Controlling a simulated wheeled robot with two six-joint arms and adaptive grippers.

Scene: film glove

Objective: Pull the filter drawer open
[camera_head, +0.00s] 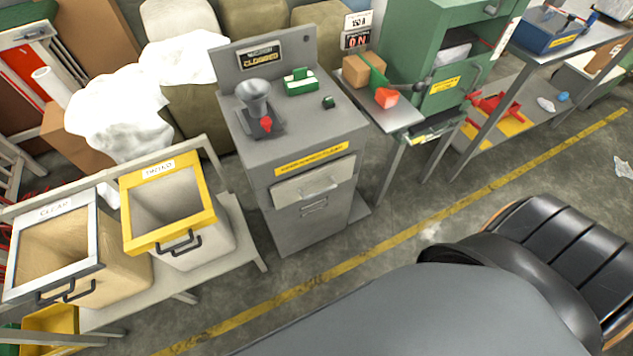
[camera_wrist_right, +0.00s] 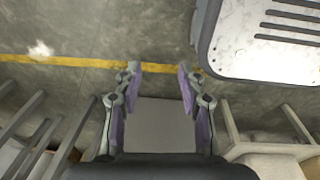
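The grey cabinet (camera_head: 265,160) stands in the middle of the head view. The drawer (camera_head: 287,192) has a light grey front with a bar handle (camera_head: 320,191), below a yellow label strip (camera_head: 312,159). Its front seems to stand slightly proud of the cabinet; I cannot tell whether it is fully closed. My right gripper (camera_wrist_right: 159,78) shows only in the right wrist view. Its two fingers are spread wide with nothing between them, above the floor and away from the drawer handle. My left gripper is in neither view.
A funnel (camera_head: 254,96) and a green block (camera_head: 300,81) are on the cabinet top. A yellow-rimmed bin (camera_head: 127,213) and a grey-rimmed bin (camera_head: 92,240) stand left on a low bench. A metal table (camera_head: 408,117) is at right. The floor before the cabinet (camera_head: 350,270) is clear.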

